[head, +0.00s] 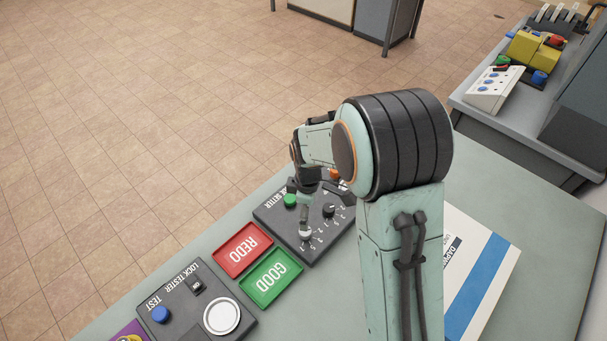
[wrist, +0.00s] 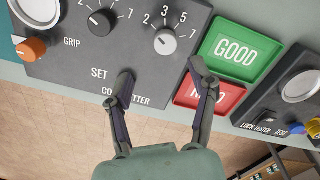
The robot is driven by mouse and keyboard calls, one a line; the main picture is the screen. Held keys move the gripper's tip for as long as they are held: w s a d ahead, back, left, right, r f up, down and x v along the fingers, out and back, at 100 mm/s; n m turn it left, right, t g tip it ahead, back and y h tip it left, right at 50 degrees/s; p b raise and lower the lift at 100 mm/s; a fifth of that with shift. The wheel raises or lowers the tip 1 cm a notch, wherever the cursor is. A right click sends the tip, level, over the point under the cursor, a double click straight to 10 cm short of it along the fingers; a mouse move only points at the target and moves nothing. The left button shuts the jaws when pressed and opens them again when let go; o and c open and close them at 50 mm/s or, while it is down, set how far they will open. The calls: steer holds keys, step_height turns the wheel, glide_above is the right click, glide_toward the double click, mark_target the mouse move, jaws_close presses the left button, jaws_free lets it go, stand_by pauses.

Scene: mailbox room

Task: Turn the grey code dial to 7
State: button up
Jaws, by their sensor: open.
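The grey code dial (wrist: 165,41) is a small round knob on the dark code setter panel (wrist: 60,65), with white numbers around it. I cannot tell surely which number it points to. In the head view the grey dial (head: 305,235) sits near the panel's front corner. My gripper (wrist: 161,72) is open and empty. In the wrist view its fingertips are over the panel's edge, one on each side of and below the dial, apart from it. In the head view my gripper (head: 304,213) appears close to the dial; the exact gap is unclear.
A black dial (wrist: 102,22) and an orange knob (wrist: 31,49) share the panel. A green button (head: 290,200) shows in the head view. The green GOOD tray (head: 271,279) and red REDO tray (head: 243,249) lie beside it, then the lock tester (head: 190,305).

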mark_target(305, 233)
step_height(305, 233, down, 8)
steer(key=shift+s+a+r, duration=0.15)
steer(key=shift+r, duration=0.05)
steer(key=shift+c, duration=0.2)
jaws_close()
